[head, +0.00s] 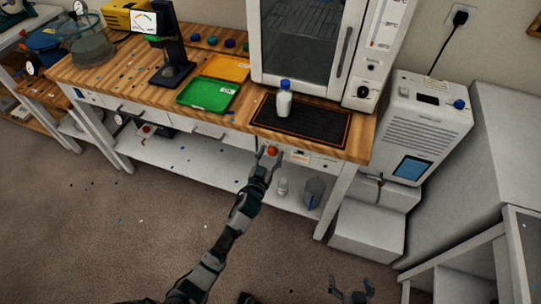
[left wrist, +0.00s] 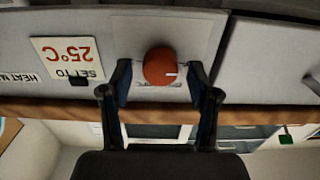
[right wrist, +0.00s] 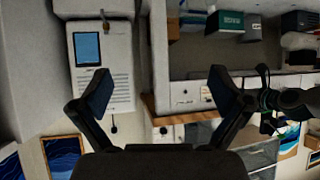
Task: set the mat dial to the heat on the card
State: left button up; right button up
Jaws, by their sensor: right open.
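The red-orange mat dial (head: 272,150) sits on the table's front panel. It also shows in the left wrist view (left wrist: 159,67), where a short white mark points to the picture's right. A card (left wrist: 68,58) beside it reads "SET TO 25°C", upside down there; it is small in the head view (head: 299,156). My left gripper (head: 266,157) is at the dial, its open fingers on either side with gaps visible in the left wrist view (left wrist: 162,85). The black heat mat (head: 325,124) lies above on the tabletop. My right gripper (head: 351,288) is open and empty, low in the head view.
A white bottle with a blue cap (head: 284,100) stands on the mat. Green (head: 208,94) and orange (head: 226,68) trays lie to its left. A white oven (head: 302,80) stands behind. The lower shelf (head: 200,155) holds containers. A white chiller unit (head: 425,125) is at the right.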

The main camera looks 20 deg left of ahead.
pick_arm(q)
jog(key=c, duration=0.9)
jog(key=shift+c, duration=0.2)
jog(key=m+p, duration=0.2)
jog(key=m, duration=0.5)
jog(key=shift+d+p, duration=0.1)
jog(key=shift+p, duration=0.2)
jog(key=shift+m, duration=1.2)
jog(key=shift+d+f+m+p, duration=0.1)
jog(key=shift+m+p, duration=0.25)
jog(key=shift+m, duration=0.75)
pick_arm(e)
jog(key=s+d+f+g+h, duration=0.1)
jog(key=s+f+g, duration=0.1)
jog(key=s, duration=0.3)
jog(key=s+d+f+g, duration=0.1)
jog(key=s+d+g, duration=0.1)
jog(key=s+g, duration=0.2)
jog(key=shift+s+d+f+g+h, duration=0.3)
jog(key=shift+s+f+h, duration=0.1)
jog(key=shift+s, duration=0.25)
pick_arm(q)
jog(key=shift+s+f, duration=0.1)
